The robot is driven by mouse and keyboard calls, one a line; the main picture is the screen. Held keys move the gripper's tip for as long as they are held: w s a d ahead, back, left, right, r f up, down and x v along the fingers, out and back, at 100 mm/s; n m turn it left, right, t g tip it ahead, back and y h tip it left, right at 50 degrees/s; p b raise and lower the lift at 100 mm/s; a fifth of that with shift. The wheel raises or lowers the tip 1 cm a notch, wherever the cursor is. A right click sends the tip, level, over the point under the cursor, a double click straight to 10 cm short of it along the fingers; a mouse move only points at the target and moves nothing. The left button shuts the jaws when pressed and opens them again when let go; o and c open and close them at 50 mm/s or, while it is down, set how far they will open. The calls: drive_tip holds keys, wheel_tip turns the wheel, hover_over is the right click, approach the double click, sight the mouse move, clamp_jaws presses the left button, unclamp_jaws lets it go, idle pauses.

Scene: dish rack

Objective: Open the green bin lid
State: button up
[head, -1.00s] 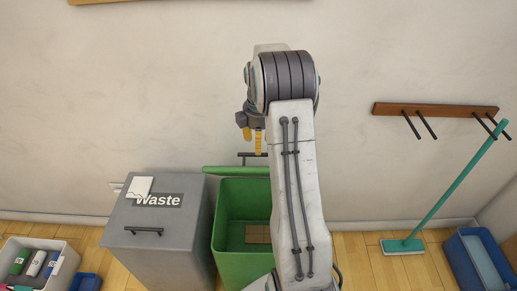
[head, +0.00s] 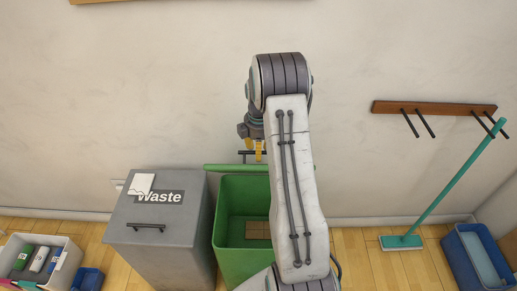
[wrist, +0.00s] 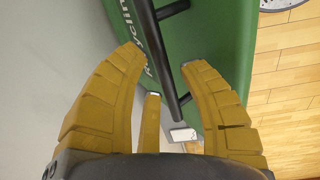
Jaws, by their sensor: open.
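The green bin (head: 240,255) stands against the wall with its top uncovered, and brown pieces show inside. Its green lid (head: 235,167) is swung up at the back of the bin, seen nearly edge-on. The dark bar handle (head: 244,153) shows just above the lid's edge. In the wrist view, the lid (wrist: 218,45) carries partly hidden white lettering, and the handle (wrist: 166,75) runs between my spread yellow fingers. My gripper (head: 254,154) is open beside the handle; it also shows in the wrist view (wrist: 160,75). I cannot tell whether a finger touches the handle.
A closed grey waste bin (head: 160,225) with a white item (head: 141,184) on top stands left of the green bin. A mop (head: 445,190) leans at a wall rack (head: 435,107) at right. A blue tub (head: 475,255) stands there too. A bottle tray (head: 40,260) is at left.

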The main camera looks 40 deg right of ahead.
clamp_jaws()
idle(0.4)
